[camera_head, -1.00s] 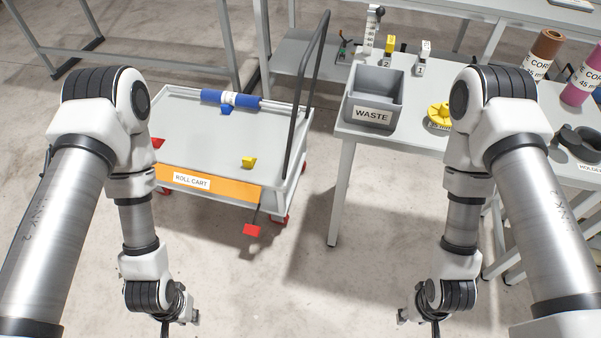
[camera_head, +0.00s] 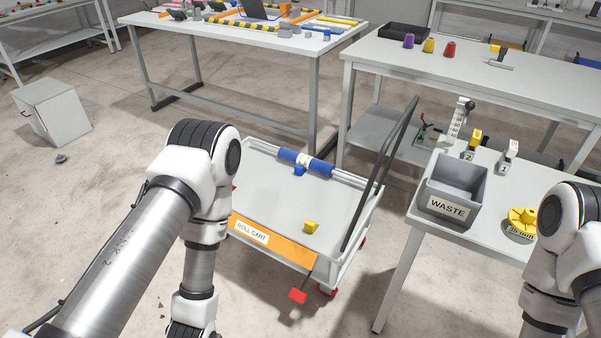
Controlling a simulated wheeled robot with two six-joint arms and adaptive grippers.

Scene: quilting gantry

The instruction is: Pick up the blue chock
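The blue chock (camera_head: 299,171) is a small blue wedge on the bed of the roll cart (camera_head: 268,195), against the near side of the blue roll (camera_head: 318,164) at the cart's far end. A yellow chock (camera_head: 311,227) stands on the cart bed nearer to me. My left arm reaches down in front of the cart's left side, and its gripper is below the picture's lower edge. My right arm is at the right edge, with its gripper also out of view. Neither arm touches the blue chock.
A table with a grey waste bin (camera_head: 425,196) and a yellow disc (camera_head: 522,217) stands right of the cart. The cart's black handle (camera_head: 385,165) rises on its right side. A white cabinet (camera_head: 70,112) stands at the far left. The floor between cabinet and cart is mostly clear.

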